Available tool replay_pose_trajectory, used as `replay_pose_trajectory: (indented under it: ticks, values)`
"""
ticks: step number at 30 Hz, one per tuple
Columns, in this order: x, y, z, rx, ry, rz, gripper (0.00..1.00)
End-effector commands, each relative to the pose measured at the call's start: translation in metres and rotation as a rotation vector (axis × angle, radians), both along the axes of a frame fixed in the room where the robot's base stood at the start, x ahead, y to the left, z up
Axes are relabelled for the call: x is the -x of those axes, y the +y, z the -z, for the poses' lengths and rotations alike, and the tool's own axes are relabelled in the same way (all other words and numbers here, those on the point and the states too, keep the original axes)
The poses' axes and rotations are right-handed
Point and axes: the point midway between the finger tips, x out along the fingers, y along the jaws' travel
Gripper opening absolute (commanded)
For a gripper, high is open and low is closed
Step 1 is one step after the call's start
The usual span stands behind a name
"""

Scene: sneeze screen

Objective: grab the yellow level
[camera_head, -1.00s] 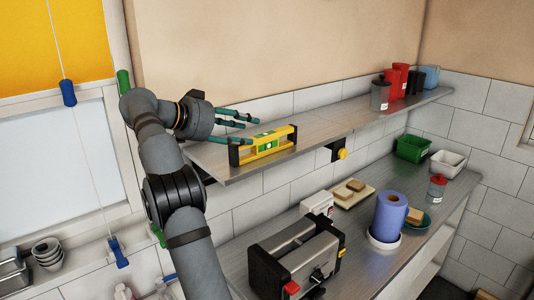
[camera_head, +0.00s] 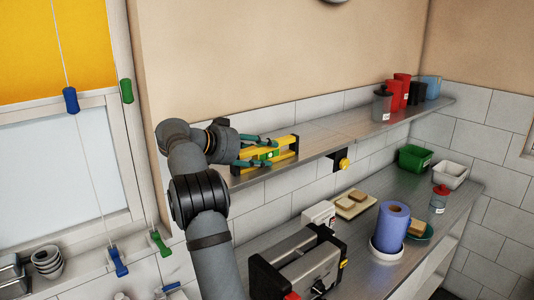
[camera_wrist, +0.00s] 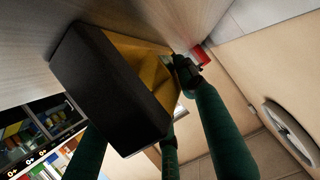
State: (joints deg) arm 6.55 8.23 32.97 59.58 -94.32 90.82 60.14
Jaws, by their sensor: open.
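The yellow level (camera_head: 283,145) with black ends rests on the upper grey shelf, near its left end. My gripper (camera_head: 263,152) is at the level, with its green fingers spread along either side of it. In the wrist view the black end of the level (camera_wrist: 105,95) is close and large, and its yellow body (camera_wrist: 150,62) runs away behind it. The fingers (camera_wrist: 185,100) show beside and below it there. The fingers are open; I cannot tell whether any finger touches the level.
The upper shelf (camera_head: 345,128) is clear right of the level, up to a grey shaker (camera_head: 382,105) and red canisters (camera_head: 398,92). A yellow knob (camera_head: 344,164) sits under the shelf. Below stand a toaster (camera_head: 297,265) and a blue roll (camera_head: 391,226).

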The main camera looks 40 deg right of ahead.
Motion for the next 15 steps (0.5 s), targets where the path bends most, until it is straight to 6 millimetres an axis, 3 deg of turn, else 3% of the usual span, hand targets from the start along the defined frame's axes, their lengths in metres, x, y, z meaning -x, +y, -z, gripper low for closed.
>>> replay_pose_trajectory:
  ticks: [3, 15]
  values:
    - [-0.0003, 0.0003, 0.0002, 0.0, 0.0, 0.0, 0.4]
    - [-0.0001, 0.0002, 0.0001, 0.0, 0.001, 0.001, 0.17]
